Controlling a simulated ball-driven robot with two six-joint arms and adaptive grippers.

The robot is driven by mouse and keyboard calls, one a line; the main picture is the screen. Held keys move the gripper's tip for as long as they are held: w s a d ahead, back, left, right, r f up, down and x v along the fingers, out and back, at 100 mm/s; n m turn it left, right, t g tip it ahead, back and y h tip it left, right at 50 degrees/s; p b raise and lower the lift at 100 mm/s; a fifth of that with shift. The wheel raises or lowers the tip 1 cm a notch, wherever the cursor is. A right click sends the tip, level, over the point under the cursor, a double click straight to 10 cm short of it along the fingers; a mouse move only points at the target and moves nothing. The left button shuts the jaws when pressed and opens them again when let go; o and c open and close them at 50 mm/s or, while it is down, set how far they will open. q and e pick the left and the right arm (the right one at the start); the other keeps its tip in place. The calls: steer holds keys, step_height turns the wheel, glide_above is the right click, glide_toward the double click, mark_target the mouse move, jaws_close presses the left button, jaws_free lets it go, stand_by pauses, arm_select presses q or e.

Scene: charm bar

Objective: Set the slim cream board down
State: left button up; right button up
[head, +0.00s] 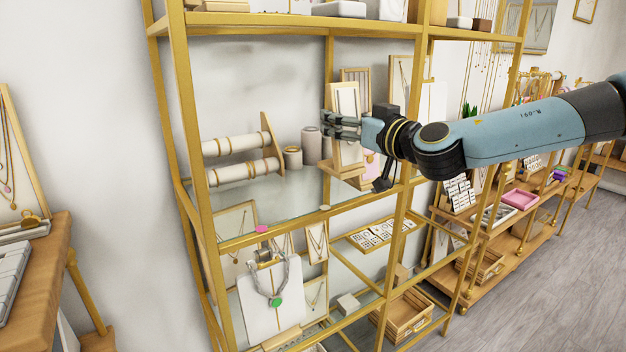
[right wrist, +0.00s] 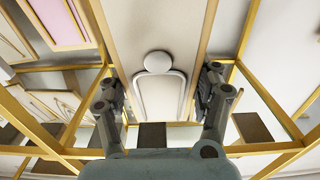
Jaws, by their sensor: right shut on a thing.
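The slim cream board (head: 347,154) has a light wood edge and stands upright at the front of the gold-framed glass shelf. My right gripper (head: 340,124) comes in from the right and is shut on it. In the right wrist view the board (right wrist: 150,25) fills the middle, with my right gripper's fingers (right wrist: 163,95) at its two sides. The foot of the board is near the shelf's front rail; I cannot tell whether it touches the shelf. My left gripper is not in view.
Cream bracelet rolls (head: 235,172) on a wooden stand and two grey cylinders (head: 311,145) are left of the board on the glass shelf (head: 280,198). A gold post (head: 408,160) is close on the right. Clear glass lies in front of the rolls.

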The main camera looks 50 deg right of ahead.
steer(key=w+f+b, duration=0.1)
steer(key=w+b, duration=0.1)
steer(key=w+a+f+b, duration=0.1)
steer(key=f+b, duration=0.1)
steer(key=b, duration=0.1)
steer(key=shift+w, duration=0.4)
steer(key=shift+w+a+f+b, duration=0.2)
steer(key=shift+w+f, duration=0.3)
steer(key=shift+f, duration=0.35)
steer(key=shift+w+a+f+b, duration=0.15)
steer(key=shift+w+f+b, duration=0.25)
steer(key=shift+f, duration=0.4)
steer(key=shift+w+a+f+b, duration=0.15)
steer(key=shift+w+f, duration=0.4)
steer(key=shift+f, duration=0.3)
steer(key=shift+f, duration=0.15)
steer(key=o, duration=1.4)
